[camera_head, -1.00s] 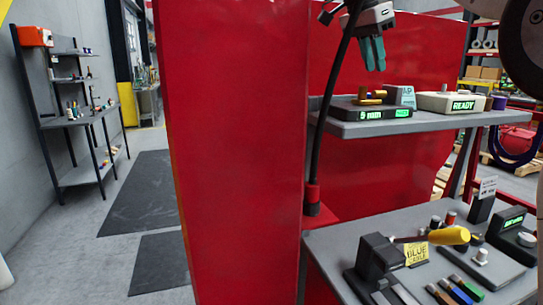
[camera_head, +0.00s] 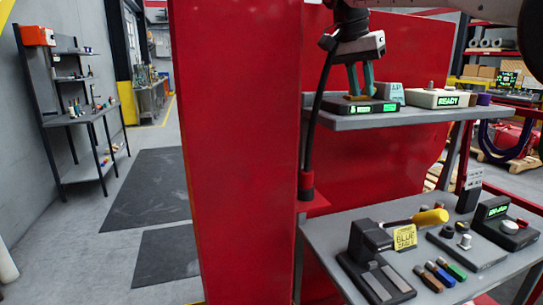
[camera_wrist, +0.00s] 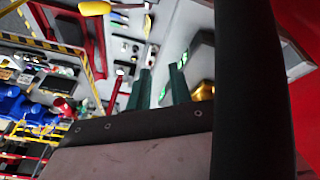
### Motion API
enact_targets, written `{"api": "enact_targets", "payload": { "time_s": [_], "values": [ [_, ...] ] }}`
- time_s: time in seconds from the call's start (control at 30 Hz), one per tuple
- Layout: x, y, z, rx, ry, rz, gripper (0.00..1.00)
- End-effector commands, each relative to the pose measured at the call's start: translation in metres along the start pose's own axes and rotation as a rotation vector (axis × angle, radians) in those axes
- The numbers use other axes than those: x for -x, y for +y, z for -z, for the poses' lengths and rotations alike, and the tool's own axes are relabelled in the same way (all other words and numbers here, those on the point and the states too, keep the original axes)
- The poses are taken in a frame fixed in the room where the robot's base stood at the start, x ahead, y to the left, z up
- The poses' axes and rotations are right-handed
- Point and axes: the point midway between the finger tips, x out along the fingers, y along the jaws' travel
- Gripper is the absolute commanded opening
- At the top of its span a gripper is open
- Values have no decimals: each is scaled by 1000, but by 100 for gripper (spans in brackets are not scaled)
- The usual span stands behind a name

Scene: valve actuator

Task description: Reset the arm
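My gripper (camera_head: 361,92) hangs from the top in the camera_head view, its two teal fingers pointing down with a gap between them. The fingertips are in front of or just above the black device (camera_head: 388,108) with a green display on the upper shelf (camera_head: 440,116). I cannot tell whether they touch it. In the wrist view my gripper (camera_wrist: 160,75) shows both fingers apart with nothing held between them. A brass piece (camera_wrist: 204,92) lies beside the right finger there. In the camera_head view it is mostly hidden behind the fingers.
A white READY box (camera_head: 432,99) stands right on the upper shelf. The lower bench (camera_head: 325,238) holds a black fixture (camera_head: 368,250), a yellow-handled tool (camera_head: 430,216), a yellow sign (camera_head: 404,237) and several coloured pieces. A red panel (camera_head: 235,150) stands left. Open floor lies beyond.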

Motion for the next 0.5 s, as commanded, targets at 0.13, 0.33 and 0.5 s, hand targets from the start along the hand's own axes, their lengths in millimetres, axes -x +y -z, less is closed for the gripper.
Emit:
{"api": "enact_targets", "payload": {
  "time_s": [0.13, 0.33, 0.5],
  "values": [
    [-23, 14, -20, 151, -36, 12, 21],
    [-60, 53, -65, 385, -92, 55, 21],
    [-106, 116, -134, 607, -140, 129, 21]
  ]
}}
